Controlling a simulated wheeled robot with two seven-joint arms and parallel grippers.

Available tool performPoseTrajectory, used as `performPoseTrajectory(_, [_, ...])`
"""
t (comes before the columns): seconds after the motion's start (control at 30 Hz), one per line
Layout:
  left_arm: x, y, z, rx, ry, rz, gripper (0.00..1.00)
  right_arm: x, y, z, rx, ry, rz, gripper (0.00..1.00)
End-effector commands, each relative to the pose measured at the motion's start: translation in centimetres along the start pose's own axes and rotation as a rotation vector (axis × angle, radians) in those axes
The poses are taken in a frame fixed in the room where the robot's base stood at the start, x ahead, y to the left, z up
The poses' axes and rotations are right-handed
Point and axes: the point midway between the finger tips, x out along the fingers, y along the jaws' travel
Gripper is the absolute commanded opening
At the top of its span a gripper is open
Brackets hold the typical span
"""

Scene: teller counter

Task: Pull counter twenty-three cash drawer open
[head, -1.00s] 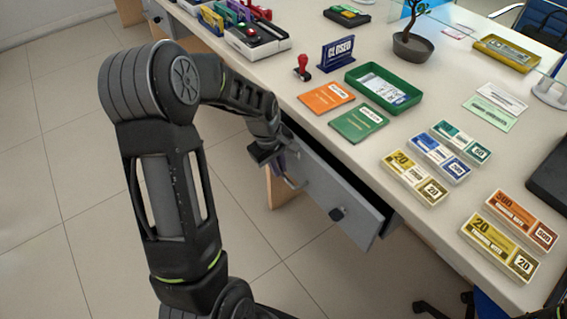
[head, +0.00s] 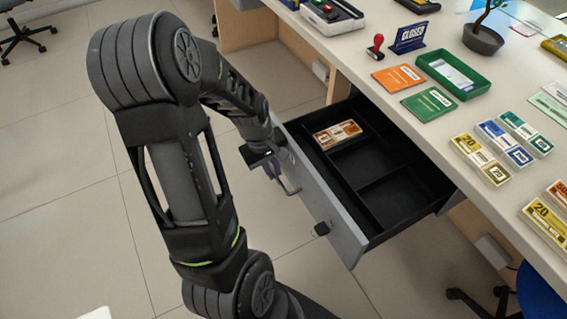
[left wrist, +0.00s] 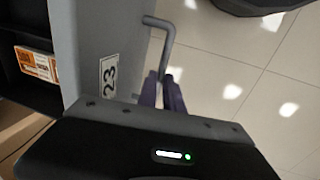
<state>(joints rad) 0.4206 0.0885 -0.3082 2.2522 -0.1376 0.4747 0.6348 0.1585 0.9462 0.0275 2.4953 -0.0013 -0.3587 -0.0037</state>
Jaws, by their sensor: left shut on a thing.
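The cash drawer (head: 343,236) stands well out from under the counter, its black divided inside showing. Its grey front carries a "23" label (left wrist: 109,77) in the left wrist view. A bar handle (left wrist: 168,42) sticks out from that front; it also shows in the head view (head: 291,189). My left gripper (left wrist: 166,84) is shut on the handle, its purple fingers around the bar. In the head view my left gripper (head: 277,173) is partly hidden by my own wrist. A bundle of orange notes (head: 337,133) lies in a back compartment of the drawer. My right gripper is not in view.
The counter top (head: 400,45) holds a green tray (head: 453,73), orange and green booklets, a red stamp (head: 376,46), a closed sign (head: 408,37) and several note bundles. A blue chair (head: 540,296) stands at lower right. The floor left of the drawer is clear.

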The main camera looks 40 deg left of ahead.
Motion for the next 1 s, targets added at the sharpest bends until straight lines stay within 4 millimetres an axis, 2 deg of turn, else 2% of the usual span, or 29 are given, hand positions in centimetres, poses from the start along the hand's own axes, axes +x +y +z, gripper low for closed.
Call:
performPoseTrajectory(0.5, [-0.15,-0.60,-0.02,0.001,0.001,0.001,0.00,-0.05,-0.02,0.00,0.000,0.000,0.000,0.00])
performPoseTrajectory(0.53, [-0.15,-0.60,-0.02,0.001,0.001,0.001,0.12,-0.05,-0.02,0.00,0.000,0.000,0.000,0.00])
performPoseTrajectory(0.77, [-0.14,-0.60,-0.02,0.001,0.001,0.001,0.31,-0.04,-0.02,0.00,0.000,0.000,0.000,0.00])
performPoseTrajectory(1.0, [-0.16,-0.59,-0.01,0.001,0.001,0.001,0.33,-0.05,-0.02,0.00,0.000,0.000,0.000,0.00])
